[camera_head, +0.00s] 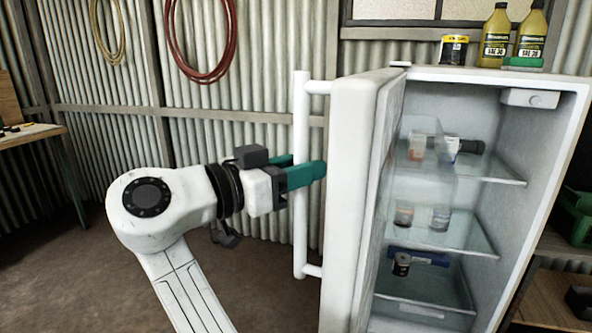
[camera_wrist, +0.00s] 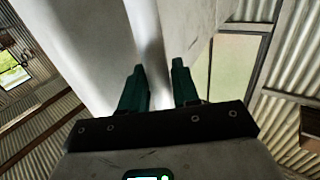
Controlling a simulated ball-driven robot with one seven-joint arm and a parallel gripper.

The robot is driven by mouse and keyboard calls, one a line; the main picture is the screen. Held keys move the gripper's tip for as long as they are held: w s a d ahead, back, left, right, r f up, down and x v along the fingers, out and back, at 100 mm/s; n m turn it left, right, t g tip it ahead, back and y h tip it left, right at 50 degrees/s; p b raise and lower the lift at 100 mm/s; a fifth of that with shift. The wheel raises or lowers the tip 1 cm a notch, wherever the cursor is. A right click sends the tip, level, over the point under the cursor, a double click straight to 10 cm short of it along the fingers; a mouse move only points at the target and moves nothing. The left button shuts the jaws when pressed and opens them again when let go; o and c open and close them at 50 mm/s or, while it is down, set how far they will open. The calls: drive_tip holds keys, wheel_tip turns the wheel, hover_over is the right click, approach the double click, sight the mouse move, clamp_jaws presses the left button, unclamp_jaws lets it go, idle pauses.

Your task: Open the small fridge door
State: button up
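The small white fridge (camera_head: 535,150) stands at the right in the head view. Its door (camera_head: 352,190) is swung open toward me, and the shelves inside show. A white vertical bar handle (camera_head: 300,115) is on the outer face of the door. My gripper (camera_head: 300,170) is at the middle of the handle, with one green finger in front of it and the other partly hidden behind it. In the wrist view my gripper (camera_wrist: 160,88) has its fingers slightly apart with the pale handle bar running between them, so it looks shut on the handle.
Inside, a glass shelf (camera_head: 490,168) and others hold jars and cans. Two oil bottles (camera_head: 496,35) and a tin (camera_head: 453,49) stand on the fridge top. A workbench (camera_head: 28,133) is at the far left. The floor (camera_head: 85,260) left of the door is clear.

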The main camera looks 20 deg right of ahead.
drive_tip(key=shift+o, duration=0.8)
drive_tip(key=shift+w+d, duration=0.1)
drive_tip(key=shift+d, duration=0.5)
drive_tip(key=shift+o, duration=0.6)
drive_tip(key=shift+a, duration=0.1)
drive_tip(key=shift+o, duration=0.2)
drive_tip(key=v, duration=1.1)
drive_tip(key=shift+w+a, duration=0.1)
drive_tip(key=shift+a, duration=0.05)
drive_tip(key=shift+f, duration=0.1)
